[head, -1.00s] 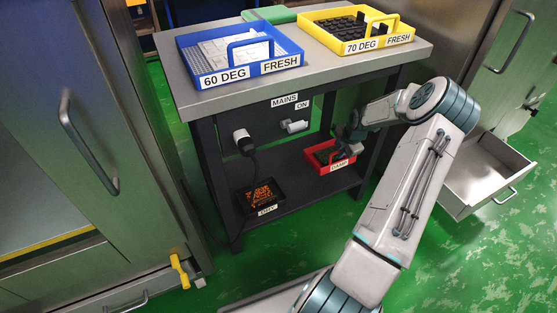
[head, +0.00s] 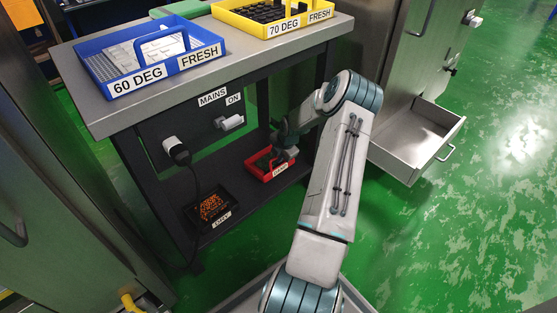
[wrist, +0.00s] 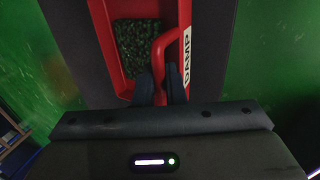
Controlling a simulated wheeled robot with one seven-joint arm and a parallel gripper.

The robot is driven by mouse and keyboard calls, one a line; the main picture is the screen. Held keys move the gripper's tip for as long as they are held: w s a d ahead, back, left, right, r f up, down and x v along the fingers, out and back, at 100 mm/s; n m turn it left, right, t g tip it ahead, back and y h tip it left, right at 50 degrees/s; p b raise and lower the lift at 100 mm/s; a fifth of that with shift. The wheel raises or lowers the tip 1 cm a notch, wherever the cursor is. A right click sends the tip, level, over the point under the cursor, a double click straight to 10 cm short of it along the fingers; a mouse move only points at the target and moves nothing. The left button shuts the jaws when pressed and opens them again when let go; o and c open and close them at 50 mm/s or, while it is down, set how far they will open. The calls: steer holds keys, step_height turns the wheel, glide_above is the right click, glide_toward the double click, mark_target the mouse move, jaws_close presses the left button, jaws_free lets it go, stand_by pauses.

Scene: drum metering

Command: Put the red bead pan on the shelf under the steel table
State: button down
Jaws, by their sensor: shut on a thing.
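The red bead pan (head: 262,171), labelled DAMP, is on the dark lower shelf (head: 238,198) under the steel table (head: 118,112). In the wrist view the red pan (wrist: 112,62) holds dark green-black beads. My gripper (head: 287,153) reaches in under the tabletop from the right. In the wrist view my gripper (wrist: 160,88) is shut on the pan's red handle, beside the label. The pan looks level and rests on or just above the shelf; I cannot tell which.
A black tray (head: 212,212) with orange pieces, labelled DRY, sits left on the shelf. A plug (head: 176,147) and a MAINS switch (head: 231,122) are above. Blue (head: 150,66) and yellow (head: 275,30) trays stand on top. An open drawer (head: 415,145) juts out at right.

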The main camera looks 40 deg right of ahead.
steer(key=shift+f, duration=0.1)
steer(key=c, duration=1.9)
jaws_free()
steer(key=shift+f, duration=0.15)
steer(key=o, duration=0.4)
steer(key=shift+r, duration=0.4)
steer(key=p+v, duration=0.5)
steer(key=v, duration=0.6)
steer(key=shift+s+r+p, duration=0.15)
steer(key=shift+r+p, duration=0.15)
steer(key=shift+p, duration=0.05)
